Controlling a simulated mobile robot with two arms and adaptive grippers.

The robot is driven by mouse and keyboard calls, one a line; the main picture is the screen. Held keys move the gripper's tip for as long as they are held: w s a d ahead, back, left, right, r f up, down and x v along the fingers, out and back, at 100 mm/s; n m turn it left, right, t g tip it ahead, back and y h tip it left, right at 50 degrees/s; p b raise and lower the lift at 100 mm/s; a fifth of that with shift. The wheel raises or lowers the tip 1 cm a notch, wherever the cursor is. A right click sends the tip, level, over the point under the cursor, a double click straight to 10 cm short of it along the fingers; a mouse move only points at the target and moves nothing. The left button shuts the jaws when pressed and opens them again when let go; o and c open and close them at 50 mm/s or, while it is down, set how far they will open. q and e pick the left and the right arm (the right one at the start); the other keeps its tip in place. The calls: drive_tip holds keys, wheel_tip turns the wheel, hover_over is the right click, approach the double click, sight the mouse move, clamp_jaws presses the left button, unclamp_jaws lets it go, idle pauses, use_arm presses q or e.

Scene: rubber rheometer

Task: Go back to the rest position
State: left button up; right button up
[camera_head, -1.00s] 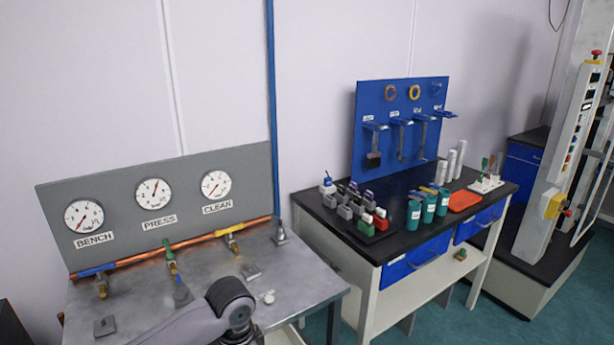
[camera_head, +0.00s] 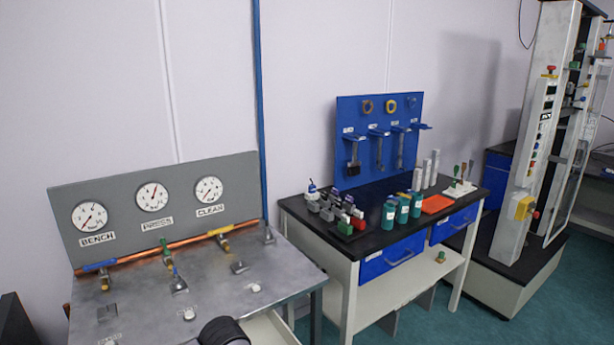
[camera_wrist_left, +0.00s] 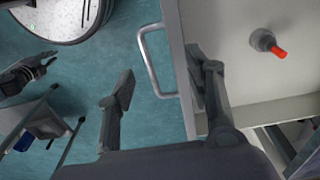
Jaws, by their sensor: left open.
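A metal drawer handle (camera_wrist_left: 158,62) and the edge of a pale drawer (camera_wrist_left: 250,85) lie beyond the fingers; I cannot tell the distance. In the head view only a dark, rounded part of my left arm shows at the bottom edge, and its gripper is out of frame. Another dark gripper, likely my right one (camera_wrist_left: 30,75), shows at the left of the left wrist view; its jaws are unclear.
The steel gauge bench (camera_head: 215,290) stands at left with three dials and valves. A black-topped table (camera_head: 375,238) with blue drawers holds bottles, blocks and an orange tray (camera_head: 436,204). A tall machine (camera_head: 535,130) stands at right. Teal floor (camera_head: 470,310) is clear in front.

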use_arm(q)
drive_tip(key=s+d+f+n+t+h, duration=0.2)
drive_tip(key=s+d+f, duration=0.2)
drive_tip(key=s, duration=0.5)
drive_tip(key=s+a+n+t+y, duration=0.1)
drive_tip(key=s+a+n+y, duration=0.2)
drive_tip(key=s+a+n, duration=0.7)
drive_tip(key=s+a+f+m, duration=0.1)
drive_tip(key=s+f+m, duration=0.1)
drive_tip(key=f, duration=1)
drive_tip(key=s+a+f+m, duration=0.1)
drive_tip(key=a+f, duration=0.1)
drive_tip(key=f, duration=1.1)
drive_tip(key=s+a+f+g, duration=0.2)
drive_tip(key=s+f, duration=1.5)
drive_tip(key=shift+s+a+f, duration=0.15)
drive_tip(key=shift+s+a, duration=0.25)
use_arm(e)
drive_tip(key=shift+s+a, duration=0.1)
drive_tip(key=shift+s, duration=0.1)
